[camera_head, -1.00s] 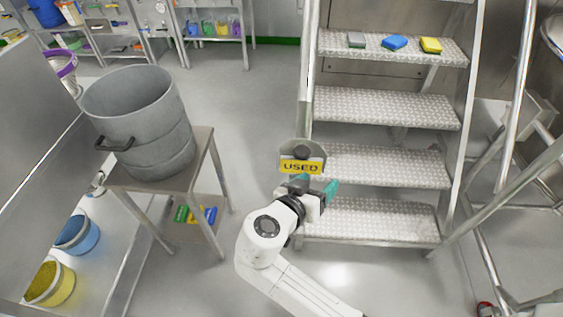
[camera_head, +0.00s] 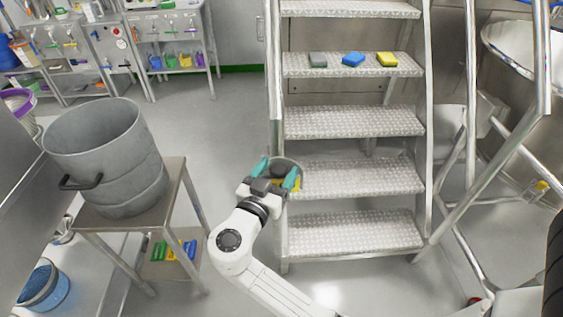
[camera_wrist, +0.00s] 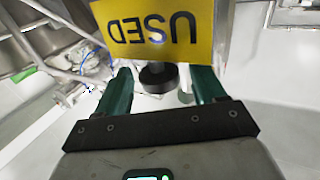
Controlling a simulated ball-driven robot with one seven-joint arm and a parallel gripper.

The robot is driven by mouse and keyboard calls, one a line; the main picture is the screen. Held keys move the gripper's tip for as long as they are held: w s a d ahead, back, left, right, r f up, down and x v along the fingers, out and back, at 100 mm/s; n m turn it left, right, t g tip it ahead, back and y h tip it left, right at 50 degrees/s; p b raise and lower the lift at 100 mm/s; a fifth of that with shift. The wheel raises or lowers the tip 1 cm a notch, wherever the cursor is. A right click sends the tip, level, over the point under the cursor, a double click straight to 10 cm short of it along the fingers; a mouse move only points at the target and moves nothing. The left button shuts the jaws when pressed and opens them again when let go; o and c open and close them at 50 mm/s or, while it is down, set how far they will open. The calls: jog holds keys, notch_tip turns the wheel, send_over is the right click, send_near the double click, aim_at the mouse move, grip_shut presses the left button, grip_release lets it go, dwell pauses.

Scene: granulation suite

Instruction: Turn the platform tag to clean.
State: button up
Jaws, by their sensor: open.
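The platform tag (camera_wrist: 160,30) is a yellow plate that reads USED, upside down in the wrist view. In the head view only slivers of its yellow (camera_head: 279,184) show behind my gripper, by the left rail of the steps. A round black knob (camera_wrist: 158,77) stands just below the plate in the wrist view. My gripper (camera_head: 277,173) is open, with teal fingers. In the wrist view its fingers lie on either side of the knob, with gaps showing.
Metal steps (camera_head: 350,178) rise behind the tag, with grey, blue (camera_head: 353,59) and yellow blocks on one tread. A grey drum (camera_head: 108,160) stands on a small table (camera_head: 178,185) at left. Open floor (camera_head: 215,130) lies between table and steps.

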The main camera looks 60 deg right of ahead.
jog(key=shift+w+d, duration=0.15)
jog(key=shift+d, duration=0.6)
jog(key=shift+w+d, duration=0.1)
jog(key=shift+d, duration=0.6)
jog(key=c, duration=1)
